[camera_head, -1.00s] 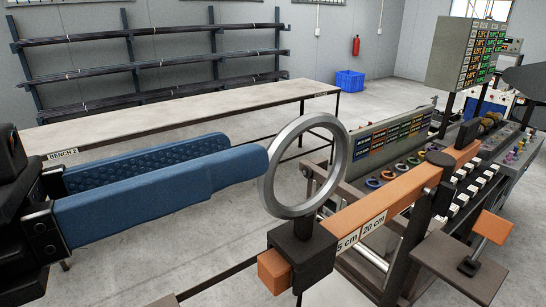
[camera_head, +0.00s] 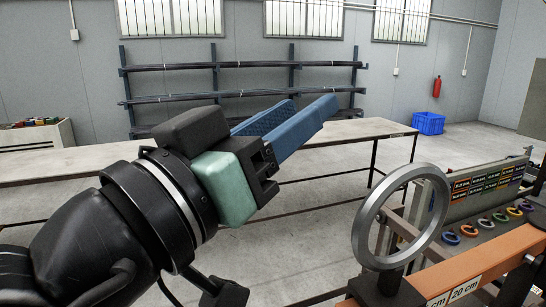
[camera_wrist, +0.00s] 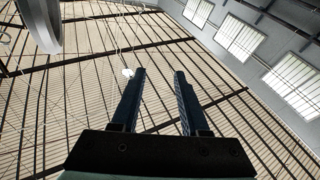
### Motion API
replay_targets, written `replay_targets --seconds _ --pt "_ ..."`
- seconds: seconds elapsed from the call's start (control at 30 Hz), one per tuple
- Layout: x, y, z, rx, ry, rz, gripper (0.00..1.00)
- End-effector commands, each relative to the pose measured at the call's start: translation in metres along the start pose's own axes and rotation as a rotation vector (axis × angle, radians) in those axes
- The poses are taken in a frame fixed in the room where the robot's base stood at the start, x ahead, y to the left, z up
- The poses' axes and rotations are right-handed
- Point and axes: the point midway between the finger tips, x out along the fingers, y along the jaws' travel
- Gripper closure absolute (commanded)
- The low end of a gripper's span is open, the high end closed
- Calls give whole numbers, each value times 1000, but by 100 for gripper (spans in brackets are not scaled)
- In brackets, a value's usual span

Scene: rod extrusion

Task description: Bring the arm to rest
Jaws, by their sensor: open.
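My gripper (camera_head: 312,118) has two blue fingers and is open and empty. In the head view it points up and to the right, in front of the long bench. In the wrist view my gripper (camera_wrist: 158,72) has its fingers apart against the ceiling, with nothing between them. A grey metal ring wheel (camera_head: 366,222) stands upright on a dark block to the right of my gripper, apart from it. A grey curved piece, likely this wheel, shows at the upper left of the wrist view (camera_wrist: 42,22).
An orange beam (camera_head: 500,255) with a length scale runs right from the wheel. A machine panel with coloured rings (camera_head: 480,228) is behind it. The long bench (camera_head: 350,133) lies behind my arm. Racks (camera_head: 250,65), a blue crate (camera_head: 428,123) and a fire extinguisher (camera_head: 437,87) are far back.

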Motion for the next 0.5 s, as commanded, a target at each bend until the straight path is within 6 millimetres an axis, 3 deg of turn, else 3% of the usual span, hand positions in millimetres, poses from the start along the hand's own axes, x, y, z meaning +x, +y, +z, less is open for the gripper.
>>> replay_targets --seconds 0.17,0.5 --pt "11 -7 -23 139 208 -220 55" --pt "-25 28 -75 465 564 -492 55"
